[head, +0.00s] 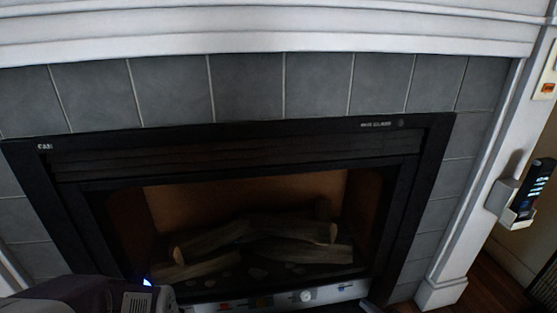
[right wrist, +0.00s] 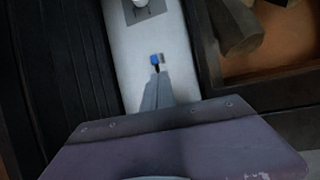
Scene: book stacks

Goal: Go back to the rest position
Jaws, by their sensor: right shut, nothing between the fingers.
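My right gripper (right wrist: 157,92) is shut and empty. In the right wrist view its narrow grey fingers point up the picture, over the pale control panel (right wrist: 135,60), with the tips close to a small blue switch (right wrist: 156,60). I cannot tell if they touch it. In the head view only a small grey part of it shows at the bottom edge, right of the middle. A dark purple part of my own arm with a blue light and a label fills the bottom left corner. My left gripper's fingers do not show.
A fireplace with a black frame (head: 428,180) and logs (head: 215,240) stands straight ahead and close. Its white control panel (head: 240,301) runs along the bottom. A white mantel (head: 270,35) crosses above. A dark handset (head: 532,190) hangs at the right. Wooden floor (head: 490,280) shows lower right.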

